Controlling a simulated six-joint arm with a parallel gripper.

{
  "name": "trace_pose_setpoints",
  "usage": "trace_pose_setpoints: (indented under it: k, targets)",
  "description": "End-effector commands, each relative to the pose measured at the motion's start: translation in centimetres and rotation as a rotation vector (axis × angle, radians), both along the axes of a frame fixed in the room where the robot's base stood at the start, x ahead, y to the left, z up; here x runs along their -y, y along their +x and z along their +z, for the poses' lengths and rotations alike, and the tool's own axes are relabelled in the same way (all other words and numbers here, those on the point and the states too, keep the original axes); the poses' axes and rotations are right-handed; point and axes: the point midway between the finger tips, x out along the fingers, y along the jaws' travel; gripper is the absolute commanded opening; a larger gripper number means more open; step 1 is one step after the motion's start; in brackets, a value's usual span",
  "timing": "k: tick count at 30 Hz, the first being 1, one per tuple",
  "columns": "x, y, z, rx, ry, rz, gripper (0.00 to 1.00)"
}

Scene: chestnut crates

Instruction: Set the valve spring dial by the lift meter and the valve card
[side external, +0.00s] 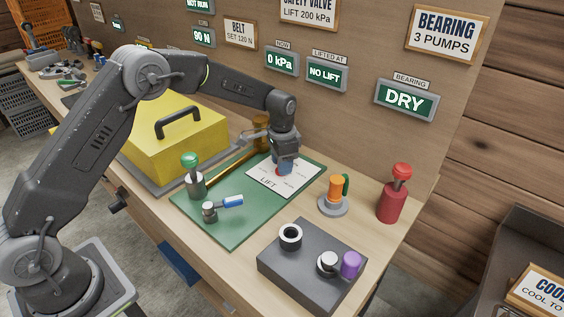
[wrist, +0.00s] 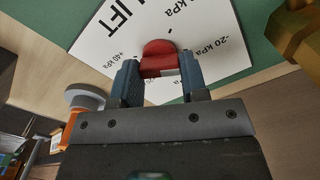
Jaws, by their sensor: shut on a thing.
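The valve card (side external: 308,13) on the back board reads "SAFETY VALVE LIFT 200 kPa". Below it, the lift meter (side external: 326,74), labelled "LIFTED AT", shows "NO LIFT". The meter beside it, labelled "NOW" (side external: 281,61), shows "0 kPa". The spring dial is a white plate (side external: 299,178) marked "LIFT" on the green mat, with a red knob (wrist: 158,50). In the wrist view the plate (wrist: 88,48) shows marks including "-20 kPa" and "+40 kPa". My gripper (side external: 284,170) is shut on the red knob, a finger on each side. The mark that the knob points at is unclear.
On the green mat (side external: 235,226) stand a green-topped post (side external: 192,172) and a blue-handled valve (side external: 228,202). A yellow lidded box (side external: 175,150) is left. An orange-topped fitting (side external: 336,189), a red bottle (side external: 391,203) and a dark block (side external: 300,268) are right and in front.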

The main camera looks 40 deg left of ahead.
Motion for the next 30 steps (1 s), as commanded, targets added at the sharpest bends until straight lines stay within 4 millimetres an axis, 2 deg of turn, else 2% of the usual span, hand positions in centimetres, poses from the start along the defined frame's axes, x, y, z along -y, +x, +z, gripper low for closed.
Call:
trace_pose_setpoints:
  k: [21,30]
  targets:
    - [-0.07,0.06,0.09,0.002,-0.001,0.674,0.17]
    - [-0.1,0.04,0.1,0.001,-0.001,0.898,0.17]
